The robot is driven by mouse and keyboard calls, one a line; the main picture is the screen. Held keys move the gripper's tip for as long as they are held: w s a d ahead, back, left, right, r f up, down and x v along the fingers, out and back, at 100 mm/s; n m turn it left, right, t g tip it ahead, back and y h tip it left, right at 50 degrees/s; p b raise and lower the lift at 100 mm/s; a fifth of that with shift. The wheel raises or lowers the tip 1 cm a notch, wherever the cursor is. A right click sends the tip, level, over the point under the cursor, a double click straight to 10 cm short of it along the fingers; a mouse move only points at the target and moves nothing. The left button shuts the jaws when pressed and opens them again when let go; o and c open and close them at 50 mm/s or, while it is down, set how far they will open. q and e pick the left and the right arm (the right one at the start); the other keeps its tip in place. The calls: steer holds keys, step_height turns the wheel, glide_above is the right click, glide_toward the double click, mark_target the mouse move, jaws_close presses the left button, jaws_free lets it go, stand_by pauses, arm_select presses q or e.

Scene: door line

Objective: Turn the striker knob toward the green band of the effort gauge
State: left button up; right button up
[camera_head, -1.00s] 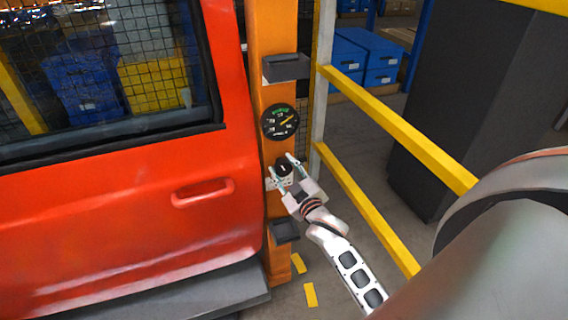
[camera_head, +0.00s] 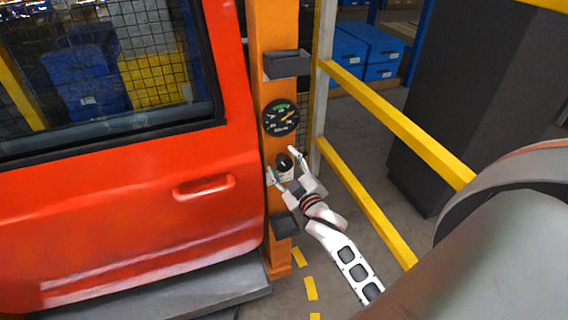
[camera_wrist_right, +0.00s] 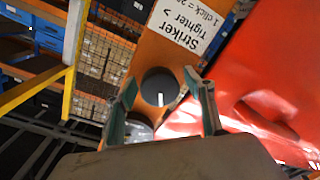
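The striker knob (camera_head: 284,163) is a round black knob with a white pointer line, on the orange post (camera_head: 272,75). It also shows in the wrist view (camera_wrist_right: 160,86), below a white label reading "Striker Tighter >" (camera_wrist_right: 183,24). The round black effort gauge (camera_head: 281,117) is above the knob. Its green band is at the top, and its yellow needle points to the upper right, to the right of the green. My right gripper (camera_head: 281,161) is open, with one finger on each side of the knob and gaps visible between. My left gripper is not in view.
A red door (camera_head: 120,215) with a recessed handle (camera_head: 204,187) is left of the post. Dark boxes stick out of the post above (camera_head: 287,65) and below (camera_head: 285,225) the knob. Yellow rails (camera_head: 390,115) run along the right, with a dark cabinet (camera_head: 455,100) behind.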

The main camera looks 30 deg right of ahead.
steer(key=s+a, duration=0.2)
steer(key=s, duration=1)
steer(key=shift+r, duration=0.25)
